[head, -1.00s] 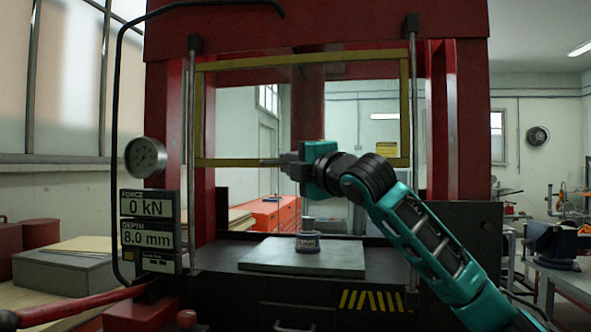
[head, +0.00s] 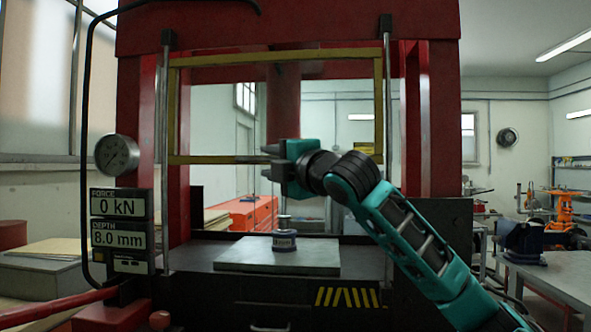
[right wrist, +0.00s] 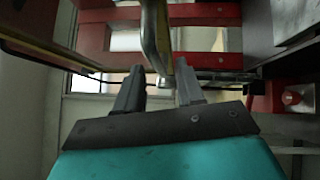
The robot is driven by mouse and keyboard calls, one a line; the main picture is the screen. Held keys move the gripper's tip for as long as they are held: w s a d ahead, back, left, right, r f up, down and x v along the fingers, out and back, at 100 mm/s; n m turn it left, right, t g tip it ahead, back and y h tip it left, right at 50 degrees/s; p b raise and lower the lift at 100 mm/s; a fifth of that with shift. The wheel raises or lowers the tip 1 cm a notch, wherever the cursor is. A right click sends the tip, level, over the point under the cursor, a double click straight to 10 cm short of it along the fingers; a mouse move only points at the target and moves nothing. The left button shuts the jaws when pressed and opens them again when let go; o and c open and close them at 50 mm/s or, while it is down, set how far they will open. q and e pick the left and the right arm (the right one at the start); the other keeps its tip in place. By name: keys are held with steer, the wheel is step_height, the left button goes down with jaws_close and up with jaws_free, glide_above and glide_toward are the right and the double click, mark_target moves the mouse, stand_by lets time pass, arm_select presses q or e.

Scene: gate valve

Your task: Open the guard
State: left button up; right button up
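The guard (head: 380,112) is a clear panel in a yellow frame, set across the upper front of the red press in the head view. Its lower yellow bar (head: 215,160) is well above the press bed, with open space below it. My right gripper (head: 266,158) is at this lower bar, its fingers pointing left. In the right wrist view its two dark fingers (right wrist: 158,90) are apart, with a metal bar (right wrist: 153,38) passing behind the gap between them. I cannot tell whether they touch the guard. My left gripper is out of view.
A grey plate (head: 280,255) on the press bed carries a small labelled cylinder (head: 284,241). Vertical rods (head: 388,200) flank the opening. A gauge (head: 116,154) and readouts (head: 118,204) stand at left. A bench with a vise (head: 530,238) is at right.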

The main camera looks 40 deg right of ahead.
steer(key=s+f+b, duration=0.1)
steer(key=s+b, duration=0.3)
steer(key=s, duration=0.7)
steer(key=shift+a+f, duration=0.2)
steer(key=shift+a, duration=0.2)
